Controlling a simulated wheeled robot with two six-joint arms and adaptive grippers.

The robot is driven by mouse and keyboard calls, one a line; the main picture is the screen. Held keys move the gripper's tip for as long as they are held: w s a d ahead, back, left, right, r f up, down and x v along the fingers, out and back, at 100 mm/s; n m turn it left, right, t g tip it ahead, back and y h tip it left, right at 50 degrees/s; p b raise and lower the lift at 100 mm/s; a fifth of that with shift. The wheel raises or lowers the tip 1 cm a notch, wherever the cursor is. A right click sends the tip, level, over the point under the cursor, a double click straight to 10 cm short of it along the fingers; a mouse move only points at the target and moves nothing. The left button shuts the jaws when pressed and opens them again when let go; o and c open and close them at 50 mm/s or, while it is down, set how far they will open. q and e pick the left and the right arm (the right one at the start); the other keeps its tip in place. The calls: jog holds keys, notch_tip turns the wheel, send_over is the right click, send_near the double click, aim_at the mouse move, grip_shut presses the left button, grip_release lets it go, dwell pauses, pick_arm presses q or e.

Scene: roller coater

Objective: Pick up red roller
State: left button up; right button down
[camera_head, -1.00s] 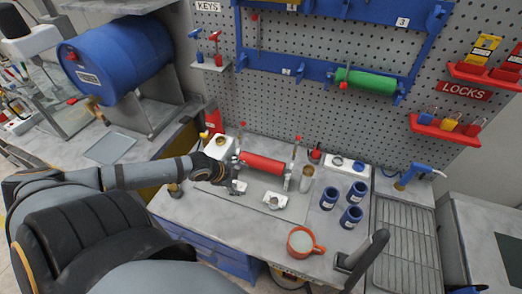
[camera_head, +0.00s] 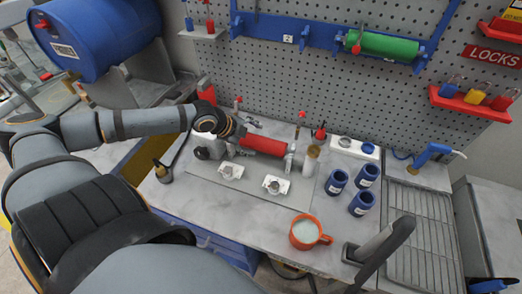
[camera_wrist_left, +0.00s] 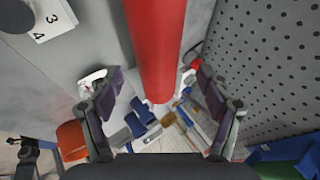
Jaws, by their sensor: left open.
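The red roller (camera_head: 263,145) lies level across the workbench, with a metal fitting at its right end. In the left wrist view the roller (camera_wrist_left: 155,45) runs down from the top edge into the space between my fingers. My left gripper (camera_head: 238,138) is open at the roller's left end. In the left wrist view my gripper (camera_wrist_left: 160,104) has one finger on each side of the roller, with a visible gap on both sides. My gripper partly hides the roller's left end in the head view.
Two small white metal blocks (camera_head: 275,186) lie in front of the roller. Several blue cups (camera_head: 336,181) and an orange mug (camera_head: 307,233) stand to the right. A green roller (camera_head: 383,45) hangs on the pegboard (camera_head: 300,85) behind. A blue drum (camera_head: 95,35) is at left.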

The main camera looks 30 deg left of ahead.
aim_at(257, 142)
pick_arm(q)
jog(key=shift+s+d+r, duration=0.1)
jog(key=f+b, duration=0.2)
jog(key=b, duration=0.1)
jog(key=shift+w+d, duration=0.2)
jog(key=shift+w, duration=0.2)
jog(key=shift+b+x, duration=0.6)
jog(key=shift+x, duration=0.2)
jog(key=shift+w+d, duration=0.1)
jog(key=shift+w, duration=0.15)
jog(key=shift+w+d+f, duration=0.2)
jog(key=shift+w+f, duration=0.1)
jog(key=shift+f, duration=0.2)
jog(key=c, duration=1.2)
jog(key=shift+o, duration=0.2)
